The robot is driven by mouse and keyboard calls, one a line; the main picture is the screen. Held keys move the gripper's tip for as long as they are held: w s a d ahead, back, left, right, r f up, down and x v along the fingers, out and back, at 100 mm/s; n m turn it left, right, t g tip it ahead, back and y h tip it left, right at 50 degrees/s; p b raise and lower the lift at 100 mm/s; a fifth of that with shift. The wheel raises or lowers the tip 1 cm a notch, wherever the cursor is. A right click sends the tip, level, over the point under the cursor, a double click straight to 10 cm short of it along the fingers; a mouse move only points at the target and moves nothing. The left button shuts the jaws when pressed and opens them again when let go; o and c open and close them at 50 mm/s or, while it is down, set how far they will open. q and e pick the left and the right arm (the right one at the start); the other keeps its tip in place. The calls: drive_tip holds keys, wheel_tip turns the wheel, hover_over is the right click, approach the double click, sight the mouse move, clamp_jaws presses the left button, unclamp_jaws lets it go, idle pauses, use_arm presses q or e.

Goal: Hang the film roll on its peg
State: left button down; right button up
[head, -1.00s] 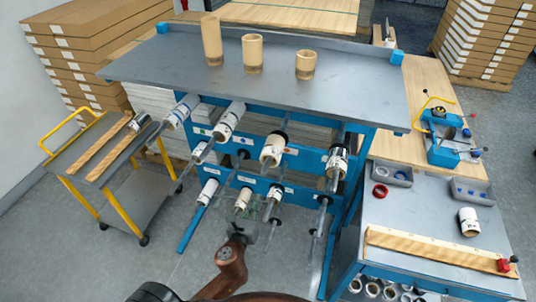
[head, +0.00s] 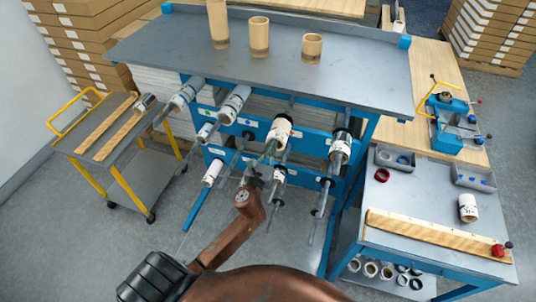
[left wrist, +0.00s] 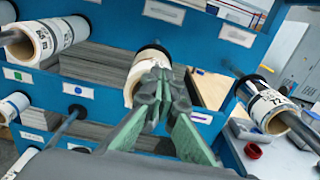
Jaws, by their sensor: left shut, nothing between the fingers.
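Several white-and-cream film rolls sit on pegs of the blue rack (head: 310,140); I cannot tell which one the task means. One cream roll (head: 279,130) is on a peg in the upper middle, and it also shows in the left wrist view (left wrist: 134,78). My left gripper (head: 266,160) is shut and empty, just below and in front of that roll. In the left wrist view its green-grey fingers (left wrist: 160,82) meet and partly cover the roll; I cannot tell whether they touch it. Another roll (head: 340,148) hangs to the right. My right gripper is not in view.
A grey shelf (head: 160,50) with three cream tubes stands above the rack. A trolley (head: 75,140) with yellow handles stands at left. The right-hand bench (head: 400,205) holds a white roll (head: 468,208), a wooden bar (head: 430,230) and small trays. Rods stick out of the rack.

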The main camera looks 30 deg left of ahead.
sight(279, 134)
use_arm(q)
drive_tip(key=shift+x, duration=0.8)
drive_tip(key=shift+p+x, duration=0.4)
drive_tip(key=shift+x, duration=0.45)
drive_tip(key=shift+s+d, duration=0.1)
